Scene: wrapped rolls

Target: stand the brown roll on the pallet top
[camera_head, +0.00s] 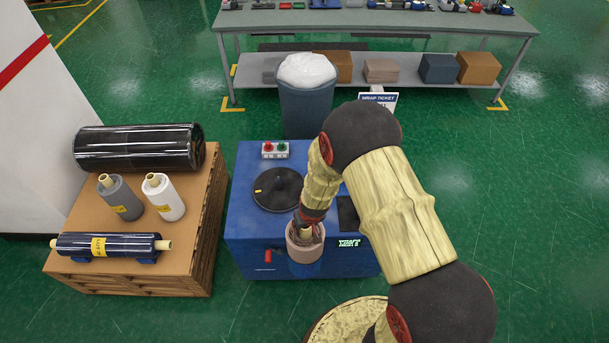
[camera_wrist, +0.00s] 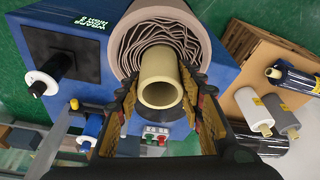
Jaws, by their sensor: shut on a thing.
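The brown roll (camera_head: 304,250) is upright in front of the blue machine's front edge in the head view. In the wrist view the brown roll (camera_wrist: 190,22) shows its crinkled wrap end and pale core tube. My gripper (camera_head: 307,224) is shut on that core, with one finger on each side of it in the wrist view (camera_wrist: 162,92).
On the pallet stand a grey roll (camera_head: 121,198) and a white roll (camera_head: 164,197). A large black roll (camera_head: 138,148) lies behind them, a dark blue roll (camera_head: 105,246) in front. The blue machine (camera_head: 244,224) carries a black disc (camera_head: 279,189). A bin (camera_head: 306,106) stands behind.

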